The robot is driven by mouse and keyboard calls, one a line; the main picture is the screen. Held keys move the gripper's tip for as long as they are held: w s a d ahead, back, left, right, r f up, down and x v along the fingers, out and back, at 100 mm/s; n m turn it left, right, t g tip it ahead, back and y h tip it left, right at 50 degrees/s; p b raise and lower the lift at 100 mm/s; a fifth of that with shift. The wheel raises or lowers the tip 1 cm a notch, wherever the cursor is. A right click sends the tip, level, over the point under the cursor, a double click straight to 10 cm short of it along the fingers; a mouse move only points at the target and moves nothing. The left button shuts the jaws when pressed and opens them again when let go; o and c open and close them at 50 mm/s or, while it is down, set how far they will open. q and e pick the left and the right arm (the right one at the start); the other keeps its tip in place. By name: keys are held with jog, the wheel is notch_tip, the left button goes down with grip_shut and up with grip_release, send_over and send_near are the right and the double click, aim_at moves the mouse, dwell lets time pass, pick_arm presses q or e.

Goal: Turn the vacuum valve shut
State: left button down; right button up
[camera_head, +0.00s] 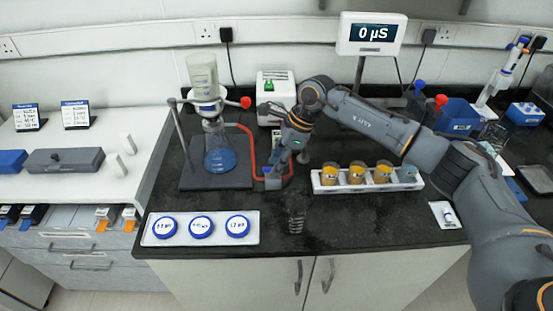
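A filtration setup stands at the left of the black bench: a clear funnel (203,75) in a stand with a red knob (245,102), above a flask (219,153) with blue liquid. A red tube (252,141) runs from the flask to the right, toward my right gripper (285,174). My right gripper points down beside the tube, with its fingers apart and nothing visibly held between them. I cannot make out the vacuum valve clearly; the gripper covers the end of the tube. My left gripper is not in view.
A white rack (322,185) with yellow-filled jars stands right of the gripper. A tray (153,236) with three blue-lidded dishes and a clear beaker (296,217) are in front.

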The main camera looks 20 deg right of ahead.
jog(key=shift+f, duration=0.1)
grip_shut()
